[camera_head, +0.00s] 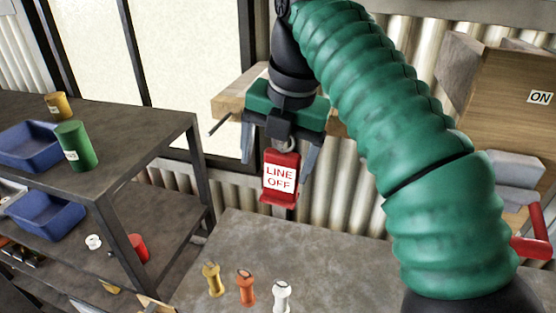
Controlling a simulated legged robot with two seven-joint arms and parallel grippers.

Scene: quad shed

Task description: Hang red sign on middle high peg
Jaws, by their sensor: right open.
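The red sign (281,178), with a white label reading "LINE OFF", hangs upright with a ring at its top. My right gripper (277,165) is open above it, one finger to each side of the sign and apart from it. The wooden peg rail (232,104) runs behind the gripper. One dark peg (219,124) sticks out at its left end. The middle of the rail is hidden by my gripper, so I cannot tell which peg, if any, bears the ring. My left gripper is not in view.
A grey bench (240,245) below holds yellow (212,279), orange (245,287) and white (281,297) spools. A dark shelf (130,118) at left carries blue bins (45,215) and a green can (76,145). A wooden board marked "ON" (500,100) stands at right.

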